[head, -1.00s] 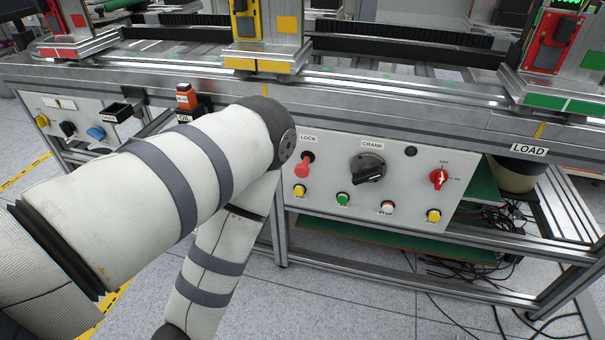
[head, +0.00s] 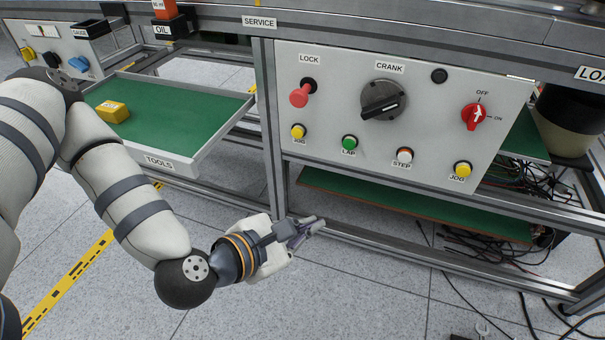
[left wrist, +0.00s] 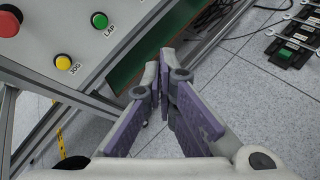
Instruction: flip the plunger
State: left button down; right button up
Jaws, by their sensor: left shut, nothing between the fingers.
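The likely plunger is the red knob (head: 300,96) on a dark round mount under the LOCK label, on the white control panel (head: 330,125). It sticks out and tilts down to the left. Part of a red knob also shows at the upper left edge of the left wrist view (left wrist: 9,22). My left gripper (head: 318,224) is below the panel's lower left corner, well below the red knob and apart from it. Its purple-padded fingers (left wrist: 160,76) are shut with nothing between them. My right gripper is not in view.
The panel also bears a black CRANK knob (head: 383,100), a red OFF/ON switch (head: 475,116) and several small buttons. A green-lined TOOLS tray (head: 180,160) with a yellow block (head: 112,112) stands left. A shelf (head: 400,198) and cables lie below. Floor in front is mostly clear.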

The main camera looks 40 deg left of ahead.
pick_arm(q)
jog(key=w+a+r+n+t+y+b, duration=0.1)
jog(key=w+a+r+n+t+y, duration=0.1)
jog(key=a+r+n+y, duration=0.1)
jog(key=w+a+r+n+t+y+b, duration=0.2)
jog(key=a+r+n+y, duration=0.1)
jog(key=a+r+n, duration=0.3)
jog(key=a+n, duration=0.2)
jog(key=a, duration=0.1)
jog(key=shift+w+t+y, duration=0.3)
jog(key=shift+w+t, duration=0.05)
jog(key=shift+t, duration=0.05)
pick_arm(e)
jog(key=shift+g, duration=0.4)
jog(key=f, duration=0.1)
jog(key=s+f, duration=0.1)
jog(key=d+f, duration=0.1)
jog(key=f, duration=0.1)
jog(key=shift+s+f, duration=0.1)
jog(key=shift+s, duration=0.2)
pick_arm(q)
jog(key=shift+f+b, duration=0.1)
jog(key=shift+b, duration=0.2)
jog(key=b, duration=0.7)
send_near(299, 100)
jog(key=x, duration=0.7)
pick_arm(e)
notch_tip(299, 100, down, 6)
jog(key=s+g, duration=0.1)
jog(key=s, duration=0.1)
